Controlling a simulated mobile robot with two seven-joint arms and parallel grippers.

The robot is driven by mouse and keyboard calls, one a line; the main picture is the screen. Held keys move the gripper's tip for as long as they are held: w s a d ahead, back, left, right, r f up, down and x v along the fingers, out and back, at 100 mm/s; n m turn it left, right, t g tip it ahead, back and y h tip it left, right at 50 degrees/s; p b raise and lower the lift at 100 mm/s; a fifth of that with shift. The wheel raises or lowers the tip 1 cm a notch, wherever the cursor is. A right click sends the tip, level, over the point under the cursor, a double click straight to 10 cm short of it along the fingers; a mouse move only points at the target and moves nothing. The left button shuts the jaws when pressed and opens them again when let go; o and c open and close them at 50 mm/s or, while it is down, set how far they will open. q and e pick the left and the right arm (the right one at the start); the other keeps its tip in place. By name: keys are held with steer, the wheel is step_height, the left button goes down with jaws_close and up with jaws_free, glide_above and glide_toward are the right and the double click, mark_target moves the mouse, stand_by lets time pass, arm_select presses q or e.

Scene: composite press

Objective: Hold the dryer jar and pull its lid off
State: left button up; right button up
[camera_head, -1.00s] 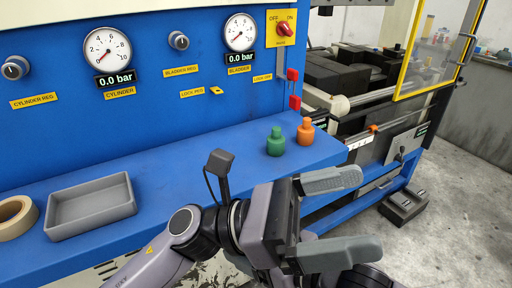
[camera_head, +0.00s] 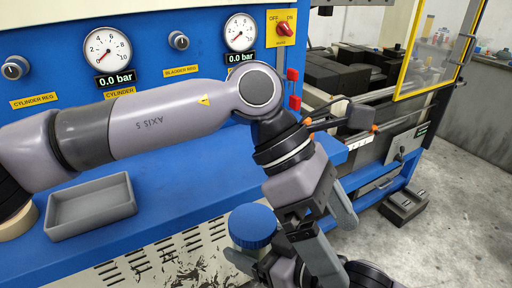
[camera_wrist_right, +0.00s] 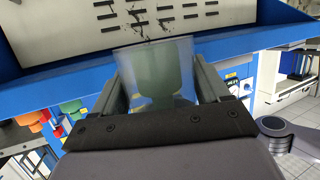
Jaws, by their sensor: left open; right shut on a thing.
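The dryer jar's round blue lid (camera_head: 252,224) shows in the head view, in front of the bench edge; the body below it is mostly hidden. In the right wrist view the clear jar (camera_wrist_right: 155,75), with a green content, stands between the two fingers of my right gripper (camera_wrist_right: 155,92), which is shut on it. My left gripper (camera_head: 330,232) is open and points downward, just right of the lid. Its fingers appear empty and beside the lid, not around it; I cannot tell whether they touch it.
A grey tray (camera_head: 92,208) lies on the blue bench (camera_head: 178,180), with a tape roll (camera_head: 18,222) at its left, partly hidden by my left arm. The press panel with gauges stands behind. Black blocks (camera_head: 345,78) and a yellow-framed guard (camera_head: 436,50) are at the right.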

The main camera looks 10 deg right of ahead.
arm_select(q)
steer(key=w+a+r+n+t+y, duration=0.2)
steer(key=w+a+t+y, duration=0.1)
steer(key=w+a+t, duration=0.15)
steer(key=n+t+y, duration=0.2)
steer(key=y, duration=0.1)
glide_toward(256, 219)
step_height(256, 219, down, 8)
steer(key=shift+a+f, duration=0.15)
steer(key=shift+f, duration=0.1)
steer(key=c, duration=1.1)
steer(key=shift+r, duration=0.15)
steer(key=shift+r, duration=1)
